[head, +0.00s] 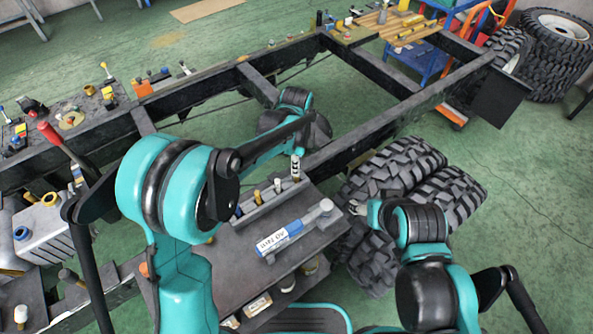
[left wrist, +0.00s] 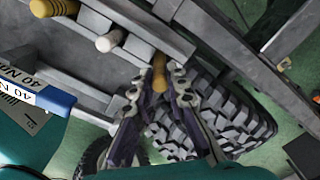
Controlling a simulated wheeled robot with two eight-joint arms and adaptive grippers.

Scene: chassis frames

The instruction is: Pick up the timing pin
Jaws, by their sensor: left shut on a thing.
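A brass-coloured pin (left wrist: 159,72), which I take to be the timing pin, sits between the fingertips of my left gripper (left wrist: 168,80) in the left wrist view. The fingers are closed on it beside the grey rack; I cannot tell whether its end is still in the rack. In the head view my left gripper (head: 296,168) points down at the right end of the row of pins, and the held pin is hard to make out there. My right gripper (head: 357,207) is by the tyres, away from the rack; its jaw opening is too small to read.
A blue and white torque wrench (head: 280,238) lies on the grey shelf (head: 237,262) below the rack. Other pins (head: 277,185) stand left of my left gripper. Black tyres (head: 410,165) lie to the right. The dark chassis frame (head: 370,125) runs behind.

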